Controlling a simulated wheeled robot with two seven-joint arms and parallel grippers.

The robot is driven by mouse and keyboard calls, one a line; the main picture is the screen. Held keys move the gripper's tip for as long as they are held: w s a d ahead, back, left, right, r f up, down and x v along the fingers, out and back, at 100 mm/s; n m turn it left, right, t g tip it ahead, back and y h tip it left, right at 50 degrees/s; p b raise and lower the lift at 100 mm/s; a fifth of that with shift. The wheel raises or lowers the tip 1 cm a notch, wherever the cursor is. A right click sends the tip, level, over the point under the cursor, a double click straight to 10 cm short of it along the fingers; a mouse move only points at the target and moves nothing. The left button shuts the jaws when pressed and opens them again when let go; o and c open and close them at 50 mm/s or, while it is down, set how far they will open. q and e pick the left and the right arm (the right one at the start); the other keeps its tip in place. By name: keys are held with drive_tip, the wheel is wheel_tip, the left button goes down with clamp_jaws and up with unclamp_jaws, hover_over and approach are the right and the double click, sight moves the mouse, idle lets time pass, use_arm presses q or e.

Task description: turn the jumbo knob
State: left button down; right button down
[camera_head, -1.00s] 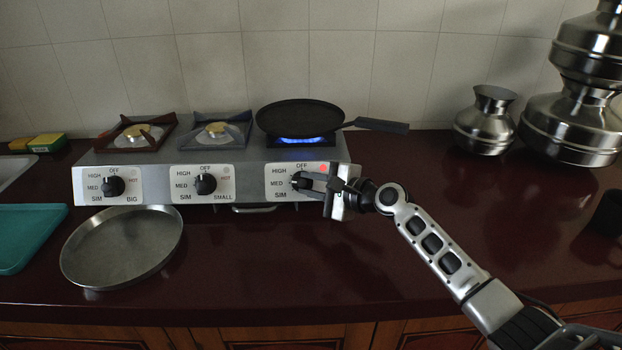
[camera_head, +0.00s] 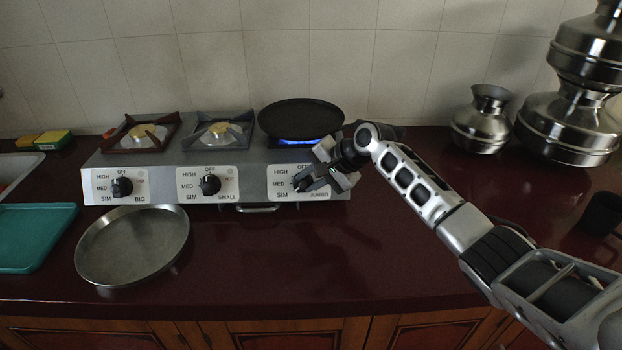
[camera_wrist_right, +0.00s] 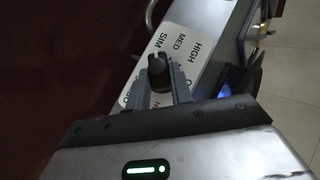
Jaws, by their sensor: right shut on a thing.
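The jumbo knob (camera_head: 299,184) is a black knob on the rightmost white panel of the grey stove (camera_head: 253,178), partly hidden by my right gripper. The panel shows HIGH, MED, SIM and JUMBO marks. My right gripper (camera_head: 309,178) reaches in from the right and is shut on the jumbo knob. In the right wrist view the jumbo knob (camera_wrist_right: 158,72) sits between the fingers of my right gripper (camera_wrist_right: 167,80). The burner above burns with a blue flame (camera_head: 296,141) under a black pan (camera_head: 301,118). My left gripper is not in view.
The BIG knob (camera_head: 122,187) and SMALL knob (camera_head: 210,185) are to the left. A round metal tray (camera_head: 132,247) lies before the stove, a teal tray (camera_head: 35,238) at the left. Metal pots (camera_head: 481,122) stand at the back right. The counter's front middle is clear.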

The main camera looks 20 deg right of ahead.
idle(0.7)
drive_tip(key=c, duration=1.2)
unclamp_jaws()
drive_tip(key=shift+c, duration=0.2)
drive_tip(key=b+v, duration=0.1)
drive_tip(key=v, duration=1.5)
drive_tip(key=shift+w+a+r, duration=0.2)
drive_tip(key=shift+a+r, duration=0.05)
drive_tip(key=shift+r, duration=0.1)
